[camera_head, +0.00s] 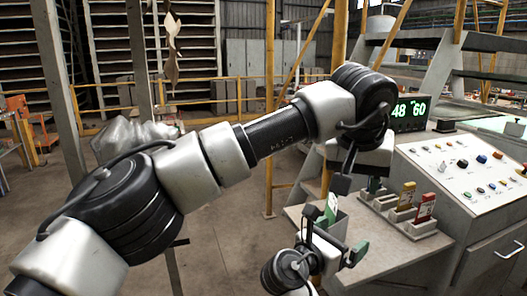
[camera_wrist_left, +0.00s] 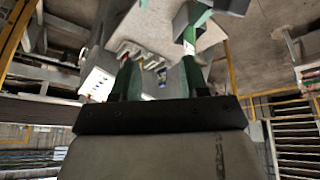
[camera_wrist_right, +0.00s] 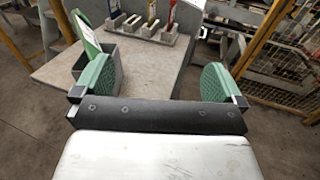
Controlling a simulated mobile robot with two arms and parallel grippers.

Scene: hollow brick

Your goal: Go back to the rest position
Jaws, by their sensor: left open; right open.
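In the head view my left gripper (camera_head: 356,184) hangs fingers down over the work table (camera_head: 368,255). My right gripper (camera_head: 334,238) is lower, at the table's near left edge. In the left wrist view the left gripper's green fingers (camera_wrist_left: 158,82) are apart with nothing between them. In the right wrist view the right gripper's green fingers (camera_wrist_right: 159,80) are also apart and empty. A green card (camera_wrist_right: 86,34) leans upright in a grey box (camera_wrist_right: 108,72), beyond the right gripper's left finger. In the head view the card (camera_head: 331,207) shows partly behind the grippers.
A holder block (camera_head: 420,229) with a yellow card (camera_head: 407,195) and a red card (camera_head: 425,207) stands on the table. A sloped button panel (camera_head: 470,165) and a digital display (camera_head: 409,112) are at the right. Yellow posts (camera_head: 269,100) stand behind. Open floor lies at lower left.

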